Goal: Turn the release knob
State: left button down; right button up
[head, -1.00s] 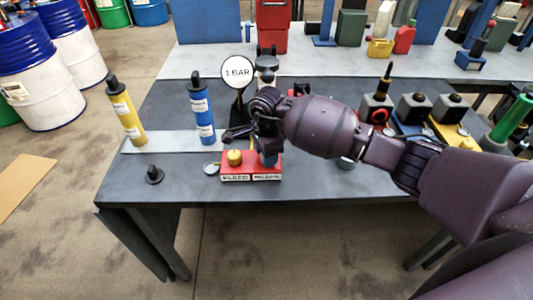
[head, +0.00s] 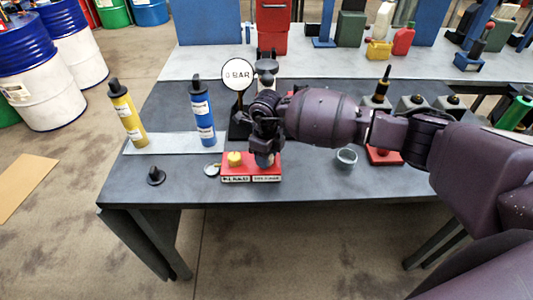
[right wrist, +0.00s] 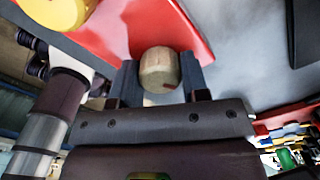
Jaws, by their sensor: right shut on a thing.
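The red block (head: 237,175) stands near the front edge of the dark table, with a BLEED label at its front left and a second, hard-to-read label at its front right. A yellow knob (head: 235,158) sits on its left half. The release knob (head: 264,160) is on the right half, mostly covered by my right gripper (head: 264,148). In the right wrist view, the rounded tan-grey knob (right wrist: 160,70) sits between the two fingers of the gripper, which is shut on it. A round gauge sign (head: 238,74) behind the block reads 0 BAR. My left gripper is out of view.
A yellow cartridge (head: 127,115) and a blue cartridge (head: 202,112) stand on a pale strip at left. A black cap (head: 155,176) lies in front of them. A small grey cup (head: 346,158) stands right of the block, below my right forearm.

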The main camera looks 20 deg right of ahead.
jog(key=m+p, duration=0.1)
jog(key=m, duration=0.3)
jog(key=shift+m, duration=0.4)
jog(key=shift+w, duration=0.1)
dwell(0.3)
jog(key=o, duration=0.9)
jog(key=shift+r, duration=0.15)
notch_tip(320, 180, up, 11)
jog(key=shift+f, duration=0.2)
